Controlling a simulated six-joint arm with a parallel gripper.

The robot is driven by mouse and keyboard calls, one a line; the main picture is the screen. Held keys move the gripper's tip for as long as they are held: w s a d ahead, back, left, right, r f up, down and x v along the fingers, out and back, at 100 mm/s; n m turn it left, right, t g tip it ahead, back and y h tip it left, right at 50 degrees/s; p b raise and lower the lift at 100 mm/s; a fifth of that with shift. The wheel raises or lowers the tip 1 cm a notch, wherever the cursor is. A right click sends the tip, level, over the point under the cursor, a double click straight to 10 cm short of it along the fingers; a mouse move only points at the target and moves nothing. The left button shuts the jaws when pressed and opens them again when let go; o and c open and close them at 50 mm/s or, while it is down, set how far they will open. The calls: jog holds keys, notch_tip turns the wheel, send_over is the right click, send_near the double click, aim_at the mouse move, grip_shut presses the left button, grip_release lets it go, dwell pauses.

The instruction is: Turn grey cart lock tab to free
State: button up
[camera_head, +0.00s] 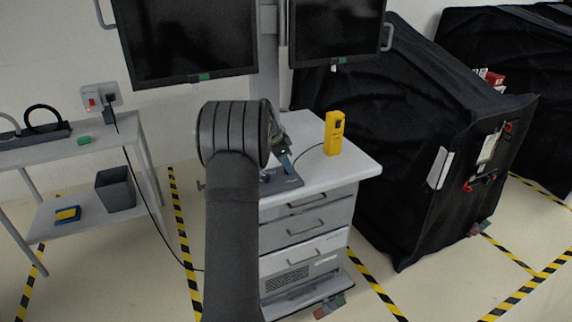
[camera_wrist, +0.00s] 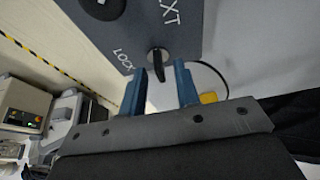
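The grey cart (camera_head: 302,228) with drawers stands in the middle of the head view, partly hidden behind my arm. A grey lock plate (camera_head: 285,184) lies on its top. In the wrist view the plate (camera_wrist: 190,30) carries white lettering; "LOCK" is readable, another word is cut off. A dark lock tab (camera_wrist: 156,56) sticks up from the plate's lower edge, close to "LOCK". My gripper (camera_wrist: 160,68) is open, its two blue fingers apart on either side of the tab. Contact with the tab cannot be told. In the head view my gripper (camera_head: 284,160) is mostly hidden by my wrist.
A yellow handheld device (camera_head: 334,133) stands on the cart top, with a black cable beside it. Two monitors (camera_head: 186,40) hang behind. Black covered carts (camera_head: 400,150) stand right. A side table (camera_head: 75,148) with a dark bin (camera_head: 115,189) stands left.

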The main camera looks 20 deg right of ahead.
jog(key=shift+d+f, duration=0.1)
jog(key=shift+f, duration=0.15)
grip_shut()
